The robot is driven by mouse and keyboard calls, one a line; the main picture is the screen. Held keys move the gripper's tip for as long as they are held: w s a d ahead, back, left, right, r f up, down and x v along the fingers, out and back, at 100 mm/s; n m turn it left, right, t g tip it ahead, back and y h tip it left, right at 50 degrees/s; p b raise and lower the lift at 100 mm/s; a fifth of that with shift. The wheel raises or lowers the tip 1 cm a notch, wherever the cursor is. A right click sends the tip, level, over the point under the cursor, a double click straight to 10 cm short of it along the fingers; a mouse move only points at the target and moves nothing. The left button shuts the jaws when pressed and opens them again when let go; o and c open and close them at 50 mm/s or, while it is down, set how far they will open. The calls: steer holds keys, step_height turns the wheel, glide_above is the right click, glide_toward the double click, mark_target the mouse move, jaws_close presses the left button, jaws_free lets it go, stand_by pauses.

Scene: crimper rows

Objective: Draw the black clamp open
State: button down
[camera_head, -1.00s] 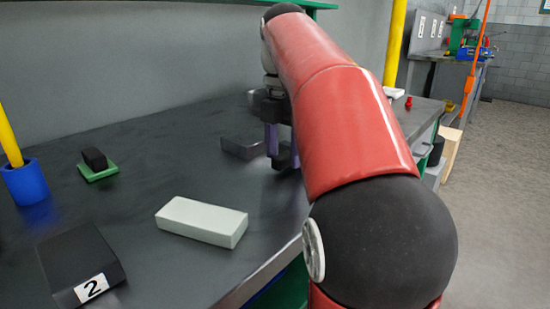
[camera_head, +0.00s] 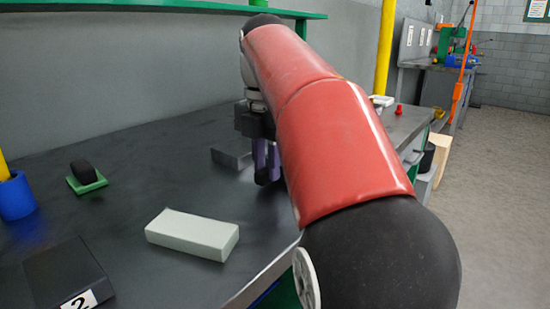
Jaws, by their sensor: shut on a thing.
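My gripper (camera_head: 266,166) is at the far right part of the dark table, with purple fingers pointing down. It is shut on a dark thing low between the fingers, which looks like the black clamp. My red arm and the fingers hide most of it, so its shape and how far it is open cannot be seen. A dark grey metal block (camera_head: 230,157) lies just left of the fingers; I cannot tell whether it is joined to the clamp.
A pale block (camera_head: 192,234) lies on the table (camera_head: 130,190). A black block (camera_head: 84,171) sits on a green pad (camera_head: 88,186). A blue holder (camera_head: 16,197) with a yellow rod is at left. A black box (camera_head: 66,272) labelled 2 is in front. The middle table is clear.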

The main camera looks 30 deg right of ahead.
steer(key=a, duration=0.1)
steer(key=s+a, duration=0.1)
steer(key=a, duration=0.2)
steer(key=shift+s+a, duration=0.25)
steer(key=shift+s, duration=0.05)
steer(key=c, duration=1.2)
jaws_free()
steer(key=shift+c, duration=0.2)
steer(key=shift+r, duration=0.1)
step_height(320, 180, up, 8)
steer(key=p, duration=0.2)
steer(key=shift+f, duration=0.25)
